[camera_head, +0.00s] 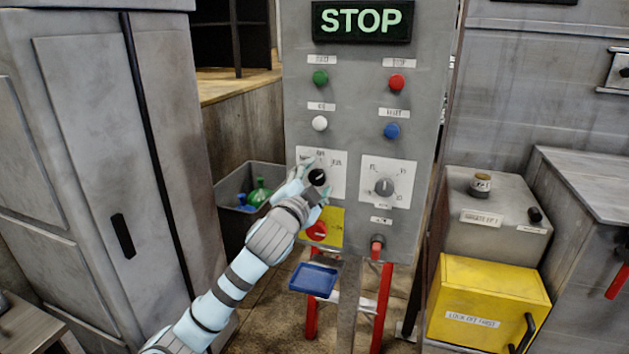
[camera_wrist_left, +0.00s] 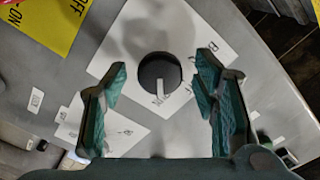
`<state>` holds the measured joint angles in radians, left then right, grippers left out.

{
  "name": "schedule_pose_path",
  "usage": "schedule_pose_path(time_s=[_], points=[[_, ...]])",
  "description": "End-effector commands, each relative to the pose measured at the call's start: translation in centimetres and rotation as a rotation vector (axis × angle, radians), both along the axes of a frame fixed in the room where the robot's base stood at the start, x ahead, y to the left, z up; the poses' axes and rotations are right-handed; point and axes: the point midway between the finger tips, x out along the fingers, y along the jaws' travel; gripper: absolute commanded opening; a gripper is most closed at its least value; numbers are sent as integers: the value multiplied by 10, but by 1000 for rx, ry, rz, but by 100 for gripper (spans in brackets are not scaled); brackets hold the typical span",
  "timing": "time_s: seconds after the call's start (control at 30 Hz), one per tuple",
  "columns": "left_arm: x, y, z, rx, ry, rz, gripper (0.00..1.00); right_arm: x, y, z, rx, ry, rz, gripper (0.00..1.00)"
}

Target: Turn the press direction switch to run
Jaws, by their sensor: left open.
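The press direction switch is a round black knob with a light pointer mark on a white plate, on the upright grey control panel (camera_head: 345,75). In the head view the knob (camera_head: 317,177) shows just beyond my left gripper (camera_head: 315,180). In the left wrist view the knob (camera_wrist_left: 159,78) sits on its white plate (camera_wrist_left: 205,30), between and ahead of the fingertips. My left gripper (camera_wrist_left: 158,85) is open, one finger on each side of the knob, and contact cannot be told. The plate's small lettering is hard to read. My right gripper is not in view.
A grey selector (camera_head: 384,187) sits right of the switch. Green (camera_head: 320,77), red (camera_head: 396,82), white (camera_head: 319,123) and blue (camera_head: 391,131) buttons are above. A red knob (camera_head: 317,232) on yellow is below. A lit STOP sign (camera_head: 361,21) tops the panel. A blue tray (camera_head: 313,279) hangs low.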

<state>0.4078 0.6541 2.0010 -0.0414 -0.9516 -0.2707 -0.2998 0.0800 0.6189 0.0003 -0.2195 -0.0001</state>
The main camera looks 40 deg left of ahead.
Motion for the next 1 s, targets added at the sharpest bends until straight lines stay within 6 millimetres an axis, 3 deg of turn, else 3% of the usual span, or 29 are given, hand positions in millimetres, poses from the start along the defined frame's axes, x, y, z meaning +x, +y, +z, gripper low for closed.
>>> schedule_pose_path(time_s=[0.4,1.0], points=[[-66,-23,0,4,1,-1,54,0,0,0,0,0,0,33],[-71,-25,-5,-9,10,0,54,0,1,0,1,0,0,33]])
